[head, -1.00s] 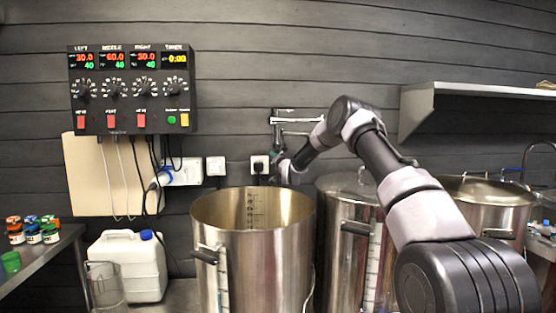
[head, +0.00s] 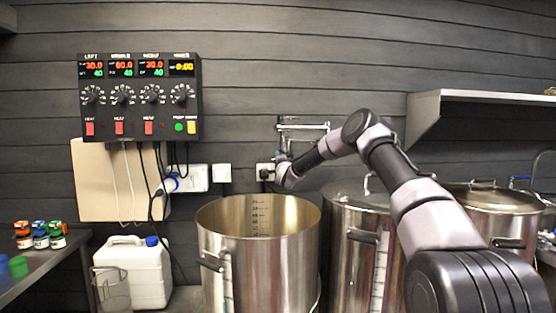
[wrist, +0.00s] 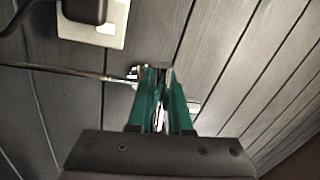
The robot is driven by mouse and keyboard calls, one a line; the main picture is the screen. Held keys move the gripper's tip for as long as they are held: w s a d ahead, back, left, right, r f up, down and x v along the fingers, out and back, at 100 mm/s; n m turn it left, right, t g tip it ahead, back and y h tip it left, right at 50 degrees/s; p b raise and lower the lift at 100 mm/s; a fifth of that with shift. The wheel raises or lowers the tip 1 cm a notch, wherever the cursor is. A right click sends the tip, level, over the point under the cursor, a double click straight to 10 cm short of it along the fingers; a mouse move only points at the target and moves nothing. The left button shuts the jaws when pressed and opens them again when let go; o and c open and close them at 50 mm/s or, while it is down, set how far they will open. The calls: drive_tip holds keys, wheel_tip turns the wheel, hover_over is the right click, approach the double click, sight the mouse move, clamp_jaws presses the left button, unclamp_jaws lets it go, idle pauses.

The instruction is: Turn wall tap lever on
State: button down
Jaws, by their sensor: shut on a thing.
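The wall tap (head: 303,127) is a metal pipe fitting on the dark plank wall, above and behind the left pot. My gripper (head: 281,160) is at the wall just below the tap's left end, small and partly hidden by my wrist in the head view. In the wrist view its green fingers (wrist: 160,75) are close together at the end of a thin metal pipe (wrist: 70,72). They are shut on a metal piece, the tap lever (wrist: 159,115), most of which they hide. I cannot tell the lever's angle.
A socket with a black plug (head: 265,172) is beside my gripper; its plate (wrist: 95,22) shows in the wrist view. An open steel pot (head: 258,260) stands below, with lidded pots to its right. A control panel (head: 139,97) hangs left and a shelf (head: 475,97) juts out right.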

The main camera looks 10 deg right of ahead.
idle(0.4)
drive_tip(key=c, duration=0.8)
unclamp_jaws()
drive_tip(key=shift+c, duration=0.2)
drive_tip(key=s+f, duration=0.2)
drive_tip(key=s, duration=0.8)
drive_tip(key=shift+s+d, duration=0.2)
drive_tip(key=shift+s, duration=0.1)
